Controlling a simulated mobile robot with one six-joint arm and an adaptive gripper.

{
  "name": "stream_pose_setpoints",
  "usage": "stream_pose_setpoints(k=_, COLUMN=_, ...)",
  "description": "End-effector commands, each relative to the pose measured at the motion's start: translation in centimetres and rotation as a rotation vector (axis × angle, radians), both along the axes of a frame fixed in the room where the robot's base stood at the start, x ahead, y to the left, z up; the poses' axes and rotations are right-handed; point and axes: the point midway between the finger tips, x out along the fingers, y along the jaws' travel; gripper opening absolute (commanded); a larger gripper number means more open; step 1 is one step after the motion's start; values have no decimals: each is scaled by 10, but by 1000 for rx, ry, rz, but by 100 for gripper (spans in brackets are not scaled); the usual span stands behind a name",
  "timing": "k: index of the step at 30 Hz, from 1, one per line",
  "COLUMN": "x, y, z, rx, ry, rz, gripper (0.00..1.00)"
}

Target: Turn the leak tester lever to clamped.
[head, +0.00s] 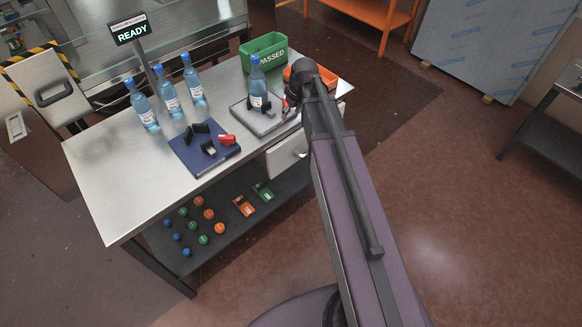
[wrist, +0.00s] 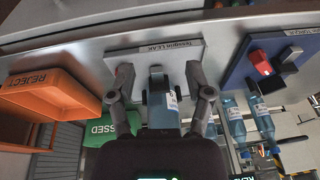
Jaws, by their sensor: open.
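The leak tester is a grey plate (head: 240,110) on the steel bench, labelled LEAK in the wrist view (wrist: 190,52). A blue-capped bottle (head: 257,84) stands upright on it between dark holding parts. A small red and light-coloured part at the plate's right side, likely the lever (head: 285,104), is partly hidden by my arm; its exact position cannot be told. My gripper (wrist: 160,77) is open above the plate, one finger on each side of the bottle (wrist: 163,108) in the picture. Contact cannot be told.
A green PASSED crate (head: 263,50) and orange REJECT tray (wrist: 50,92) are close by. A blue tester plate (head: 190,158) with black parts and a red part lies left of the leak tester. Several bottles (head: 171,92) stand behind. The bench's left end is clear.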

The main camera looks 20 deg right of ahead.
Motion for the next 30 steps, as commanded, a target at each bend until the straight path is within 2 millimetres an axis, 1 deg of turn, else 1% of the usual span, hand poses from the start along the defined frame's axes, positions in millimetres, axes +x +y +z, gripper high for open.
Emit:
stream_pose_setpoints(k=1, x=-9, y=4, z=-6, rx=-2, ry=9, rz=-9, gripper=66)
stream_pose_setpoints(k=3, x=-17, y=7, z=-10, rx=-6, ry=24, rz=-26, gripper=66)
stream_pose_setpoints(k=15, x=-65, y=24, z=-33, rx=-32, ry=96, rz=-131, gripper=66)
stream_pose_setpoints(k=30, x=-126, y=40, z=-62, rx=-79, ry=177, rz=-271, gripper=66)
